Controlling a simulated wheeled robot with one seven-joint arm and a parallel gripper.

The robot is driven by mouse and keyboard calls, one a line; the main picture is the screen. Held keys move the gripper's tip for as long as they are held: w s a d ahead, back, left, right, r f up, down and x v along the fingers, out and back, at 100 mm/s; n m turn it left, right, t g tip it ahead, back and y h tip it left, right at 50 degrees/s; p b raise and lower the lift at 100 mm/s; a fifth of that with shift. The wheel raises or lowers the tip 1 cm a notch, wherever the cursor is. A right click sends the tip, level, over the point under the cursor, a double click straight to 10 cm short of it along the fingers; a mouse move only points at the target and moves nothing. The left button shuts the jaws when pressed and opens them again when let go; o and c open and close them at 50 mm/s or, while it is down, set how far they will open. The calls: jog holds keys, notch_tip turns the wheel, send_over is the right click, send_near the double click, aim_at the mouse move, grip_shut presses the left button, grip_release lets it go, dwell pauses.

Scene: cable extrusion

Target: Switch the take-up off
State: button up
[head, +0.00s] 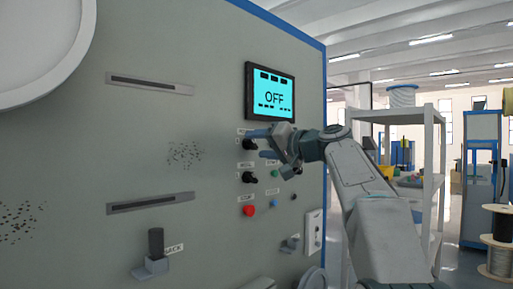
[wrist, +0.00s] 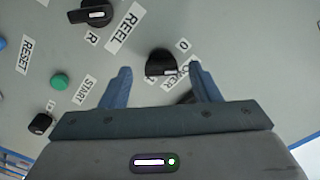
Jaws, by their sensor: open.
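The grey machine panel (head: 215,110) carries a cyan screen (head: 270,92) reading OFF. Below it, a black rotary knob (head: 250,144) sits at the upper left of a group of controls. In the wrist view a black knob (wrist: 161,63) with a pale pointer mark lies between my fingertips, with labels 0 and 1 beside it. Its name label is partly hidden by the right finger. My gripper (head: 256,144) is open in front of the panel, its blue fingers (wrist: 160,69) on either side of that knob. I cannot tell whether they touch it.
Another black knob (wrist: 92,13), labelled REEL, is close by at the upper left. A green START button (wrist: 60,82) and a small black control (wrist: 40,124) are further left. A red button (head: 249,210) is lower on the panel. Shelving (head: 405,115) stands right of the panel.

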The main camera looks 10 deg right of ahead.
jog(key=b+v, duration=0.1)
jog(key=v, duration=1.1)
jog(key=shift+a, duration=0.1)
